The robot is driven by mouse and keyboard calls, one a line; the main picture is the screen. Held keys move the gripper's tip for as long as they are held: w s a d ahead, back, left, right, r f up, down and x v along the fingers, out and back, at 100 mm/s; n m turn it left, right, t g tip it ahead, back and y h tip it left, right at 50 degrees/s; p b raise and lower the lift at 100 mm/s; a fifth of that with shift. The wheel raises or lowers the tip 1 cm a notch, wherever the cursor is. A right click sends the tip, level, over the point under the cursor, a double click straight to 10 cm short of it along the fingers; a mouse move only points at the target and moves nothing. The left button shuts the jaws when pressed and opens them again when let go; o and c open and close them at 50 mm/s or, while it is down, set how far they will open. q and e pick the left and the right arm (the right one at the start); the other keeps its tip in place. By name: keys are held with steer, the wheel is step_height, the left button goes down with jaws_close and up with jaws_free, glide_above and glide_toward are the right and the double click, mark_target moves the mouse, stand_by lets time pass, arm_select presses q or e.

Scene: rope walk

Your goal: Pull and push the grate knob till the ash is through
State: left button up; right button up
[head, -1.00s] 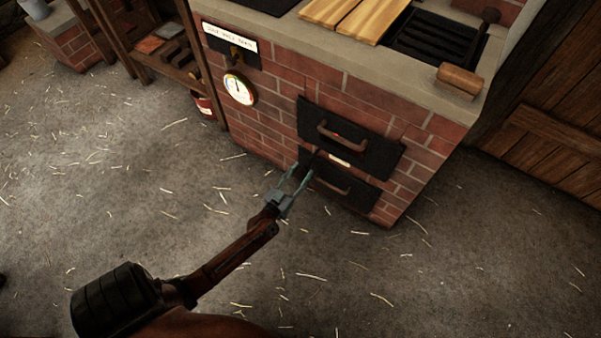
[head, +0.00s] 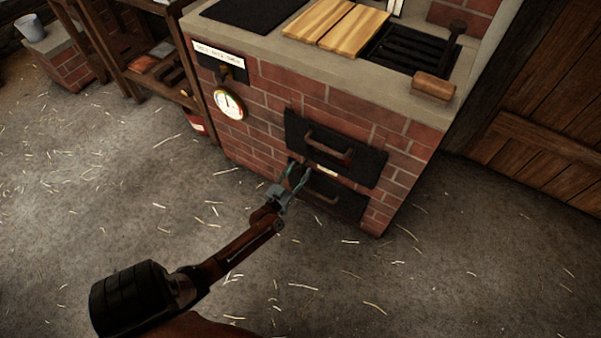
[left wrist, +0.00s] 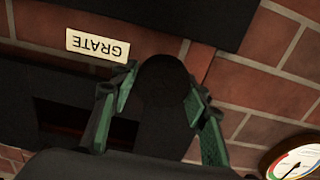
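The grate knob (left wrist: 165,105) is a dark rounded shape between my left gripper's green-padded fingers in the left wrist view. My left gripper (head: 299,167) is at the brick stove front, just left of the cream GRATE label (head: 327,171). Its fingers lie close along both sides of the knob, with little gap showing. The label is upside down in the left wrist view (left wrist: 98,46). The ash is not visible. My right gripper is out of view.
A round gauge (head: 229,104) hangs on the brick face left of the doors. The stove top holds wooden boards (head: 335,28), a black grill (head: 410,48) and a wooden-handled tool (head: 433,87). A shelf stands at the left. The straw-strewn floor (head: 120,200) is open.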

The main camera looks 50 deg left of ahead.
arm_select(q)
steer(key=o, duration=0.4)
steer(key=shift+c, duration=0.2)
steer(key=shift+f, duration=0.1)
steer(key=shift+s, duration=0.1)
steer(key=shift+s+d+f, duration=0.1)
steer(key=shift+s+d, duration=0.05)
steer(key=shift+s, duration=0.3)
steer(key=v, duration=1.1)
